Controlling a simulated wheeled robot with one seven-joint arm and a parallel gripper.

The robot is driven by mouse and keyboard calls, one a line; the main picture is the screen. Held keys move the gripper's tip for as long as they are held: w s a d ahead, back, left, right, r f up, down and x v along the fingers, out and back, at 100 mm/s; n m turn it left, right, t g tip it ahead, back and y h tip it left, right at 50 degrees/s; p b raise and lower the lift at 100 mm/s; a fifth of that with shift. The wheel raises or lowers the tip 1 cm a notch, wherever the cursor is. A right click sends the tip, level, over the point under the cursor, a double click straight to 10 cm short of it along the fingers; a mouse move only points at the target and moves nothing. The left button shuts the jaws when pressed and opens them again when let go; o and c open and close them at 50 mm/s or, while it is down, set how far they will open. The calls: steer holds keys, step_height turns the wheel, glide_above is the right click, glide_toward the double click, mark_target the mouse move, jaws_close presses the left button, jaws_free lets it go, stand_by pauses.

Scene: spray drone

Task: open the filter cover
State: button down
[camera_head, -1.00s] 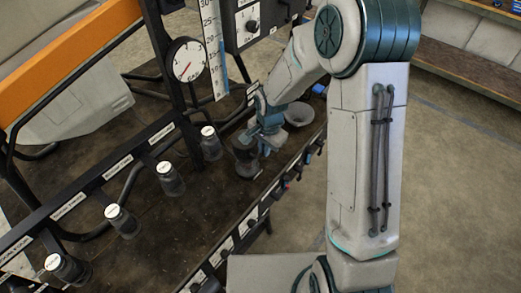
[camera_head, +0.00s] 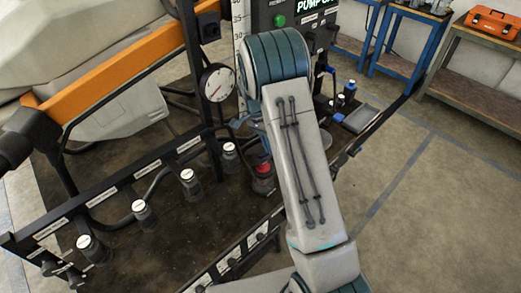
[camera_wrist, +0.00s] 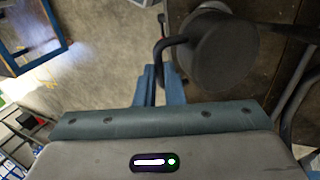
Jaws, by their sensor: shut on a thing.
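The filter housing (camera_head: 263,184) stands on the dark bench in the head view, and red shows at its top. In the wrist view, a dark round cover (camera_wrist: 222,52) with a bent dark handle (camera_wrist: 165,48) lies just beyond my fingers. My gripper (camera_wrist: 152,88) is shut on the handle at the cover's side, its two blue fingers close together. In the head view, my gripper (camera_head: 246,121) shows as a small blue part left of my arm, above the housing. My arm hides much of the cover there.
Several capped jars, including one close by (camera_head: 229,155), stand left along a labelled black rail. A round gauge (camera_head: 218,83) and a white scale rise behind them. A blue bench (camera_head: 405,15) and a shelf with an orange case (camera_head: 493,22) stand back right. Floor at right is clear.

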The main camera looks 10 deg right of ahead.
mark_target(261, 148)
steer(key=shift+w+a, duration=0.15)
steer(key=shift+w, duration=0.05)
steer(key=c, duration=1.5)
jaws_free()
steer(key=shift+w+f, duration=0.1)
steer(key=shift+b+v, duration=0.6)
steer(key=shift+v, duration=3.2)
